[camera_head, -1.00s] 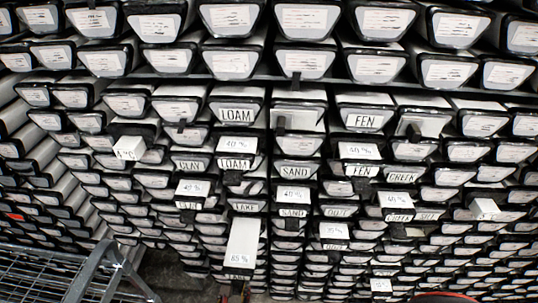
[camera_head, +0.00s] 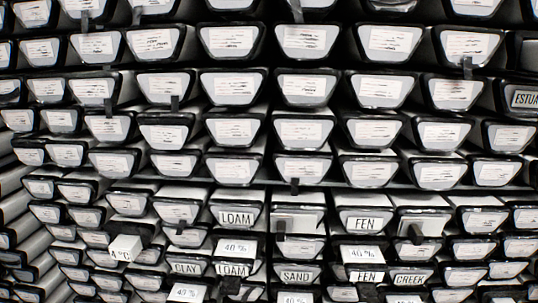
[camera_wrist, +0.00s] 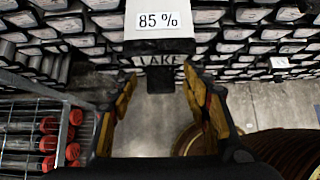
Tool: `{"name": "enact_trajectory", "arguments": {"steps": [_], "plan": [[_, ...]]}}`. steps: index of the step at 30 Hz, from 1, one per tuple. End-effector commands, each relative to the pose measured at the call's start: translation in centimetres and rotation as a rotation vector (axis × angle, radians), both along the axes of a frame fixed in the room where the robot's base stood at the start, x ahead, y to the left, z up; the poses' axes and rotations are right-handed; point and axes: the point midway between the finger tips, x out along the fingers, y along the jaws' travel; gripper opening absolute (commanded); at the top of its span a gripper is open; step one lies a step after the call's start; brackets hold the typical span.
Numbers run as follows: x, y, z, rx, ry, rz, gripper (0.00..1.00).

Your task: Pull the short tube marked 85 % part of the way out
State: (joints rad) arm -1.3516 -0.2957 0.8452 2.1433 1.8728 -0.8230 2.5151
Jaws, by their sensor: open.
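The short tube marked 85 % (camera_wrist: 165,22) shows at the top middle of the wrist view, its white label facing up. A face reading LAKE (camera_wrist: 160,60) sits just below that label, with a dark tab (camera_wrist: 160,80) hanging under it. My gripper (camera_wrist: 159,77) is open, its two orange-brown fingers apart to the left and right below the tube's end. Nothing is held between them. Whether a finger touches the tab I cannot tell. In the head view neither the 85 % tube nor my gripper is in view.
Rows of labelled tube ends fill the rack. Short tubes marked 40 % (camera_head: 235,248) and 4 °C (camera_head: 124,249) jut out. A wire cart (camera_wrist: 30,120) with red-capped cylinders (camera_wrist: 48,143) stands left in the wrist view. Grey floor (camera_wrist: 265,110) shows below the rack.

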Motion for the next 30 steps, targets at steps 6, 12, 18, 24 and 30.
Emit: {"name": "enact_trajectory", "arguments": {"steps": [6,12,18,24,30], "plan": [[0.0,0.0,0.0,0.000,0.000,0.000,0.51],[-0.6,0.1,0.4,0.001,0.001,0.004,0.51],[-2.7,0.4,2.6,0.003,0.000,0.006,0.51],[-4.6,0.5,4.6,0.003,0.000,0.003,0.51],[-5.3,0.5,5.3,-0.001,0.000,0.001,0.51]]}}
